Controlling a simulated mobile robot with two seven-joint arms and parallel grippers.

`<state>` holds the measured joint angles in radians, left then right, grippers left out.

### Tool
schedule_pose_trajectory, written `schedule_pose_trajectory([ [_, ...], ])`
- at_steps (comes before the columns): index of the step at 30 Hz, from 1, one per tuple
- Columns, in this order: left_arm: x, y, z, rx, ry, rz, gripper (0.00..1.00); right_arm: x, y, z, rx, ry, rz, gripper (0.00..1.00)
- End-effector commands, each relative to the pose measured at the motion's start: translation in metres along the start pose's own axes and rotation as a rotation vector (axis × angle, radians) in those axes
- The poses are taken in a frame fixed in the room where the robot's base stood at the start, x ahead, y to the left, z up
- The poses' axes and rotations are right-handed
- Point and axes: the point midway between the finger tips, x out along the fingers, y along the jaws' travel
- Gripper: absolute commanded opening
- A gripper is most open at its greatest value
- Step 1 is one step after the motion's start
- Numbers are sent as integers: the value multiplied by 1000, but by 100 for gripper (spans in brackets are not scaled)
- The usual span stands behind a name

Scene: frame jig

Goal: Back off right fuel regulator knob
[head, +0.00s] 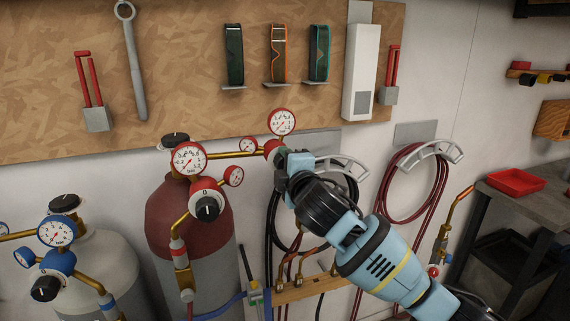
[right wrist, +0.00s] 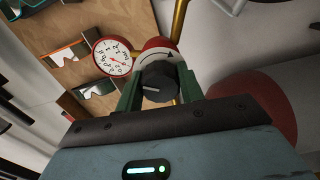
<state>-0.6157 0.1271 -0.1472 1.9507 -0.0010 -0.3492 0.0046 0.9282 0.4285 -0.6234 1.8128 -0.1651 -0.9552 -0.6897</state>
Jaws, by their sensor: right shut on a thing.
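The right fuel regulator, a red body with a white-faced gauge (head: 282,121), sits at the right end of a brass pipe. Its black knob (right wrist: 157,82) shows in the right wrist view with a pale pointer line, below a white collar with a curved arrow. My right gripper (head: 284,163) reaches it from the lower right. In the right wrist view the green fingers of this gripper (right wrist: 158,90) are shut on the knob, one on each side. In the head view the gripper hides the knob. My left gripper is not in view.
A dark red cylinder (head: 170,225) carries another regulator with a black knob (head: 208,209). A grey cylinder (head: 110,270) with a blue regulator stands at left. Hoses hang on wall hooks (head: 432,150) around my right arm. A workbench with a red tray (head: 516,182) is at right.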

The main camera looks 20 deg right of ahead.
Motion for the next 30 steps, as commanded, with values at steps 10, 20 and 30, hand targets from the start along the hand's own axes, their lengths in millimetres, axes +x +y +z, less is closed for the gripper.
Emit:
schedule_pose_trajectory([
  [10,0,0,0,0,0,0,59,0,0,0,-245,0,0,15],
  [20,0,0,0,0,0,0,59,0,0,0,-349,0,-1,15],
  [30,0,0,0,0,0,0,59,0,0,0,-361,1,-1,15],
])
